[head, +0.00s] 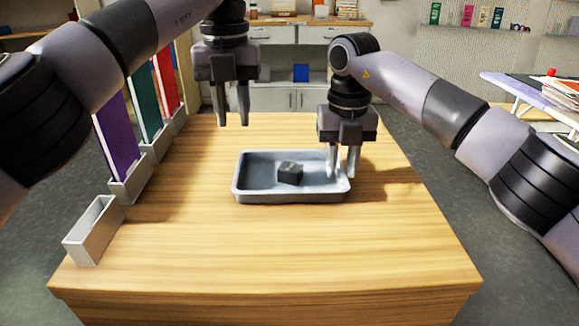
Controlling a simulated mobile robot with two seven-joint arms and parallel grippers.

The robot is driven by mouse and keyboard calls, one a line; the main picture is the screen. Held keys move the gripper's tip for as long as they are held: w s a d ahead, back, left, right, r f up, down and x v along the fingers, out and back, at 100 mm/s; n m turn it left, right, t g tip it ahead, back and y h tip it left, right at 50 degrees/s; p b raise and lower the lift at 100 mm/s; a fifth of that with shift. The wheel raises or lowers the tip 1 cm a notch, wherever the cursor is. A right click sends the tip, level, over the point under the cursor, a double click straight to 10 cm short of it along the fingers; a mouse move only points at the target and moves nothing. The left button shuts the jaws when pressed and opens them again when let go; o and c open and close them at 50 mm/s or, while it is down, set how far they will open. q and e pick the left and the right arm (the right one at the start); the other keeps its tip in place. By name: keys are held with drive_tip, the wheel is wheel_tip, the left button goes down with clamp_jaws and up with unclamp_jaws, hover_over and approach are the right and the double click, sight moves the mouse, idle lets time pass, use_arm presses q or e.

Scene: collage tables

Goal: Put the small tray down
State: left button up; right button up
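The small tray (255,190) is grey and shallow, and looks level at the middle of the wooden table. I cannot tell whether its base touches the wood. My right gripper (344,174) points down at the tray's right end. Its fingers are on either side of the right wall, with a narrow gap visible between them. Whether they grip the wall is unclear. My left gripper (232,119) points down above the table, behind and left of the tray. Its fingers are apart and empty.
The wooden table (260,250) is clear in front of the tray. Along its left edge stand an empty grey holder (93,232) and holders with a purple panel (117,138), a green panel (145,105) and a red panel (166,82). A cabinet (285,65) stands behind.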

drive_tip(key=shift+r, duration=0.25)
use_arm(q)
drive_tip(key=shift+r, duration=0.9)
use_arm(e)
wheel_tip(320, 180, up, 12)
drive_tip(key=shift+f, duration=0.2)
use_arm(q)
drive_tip(key=shift+s, duration=0.1)
use_arm(e)
drive_tip(key=shift+s, duration=0.1)
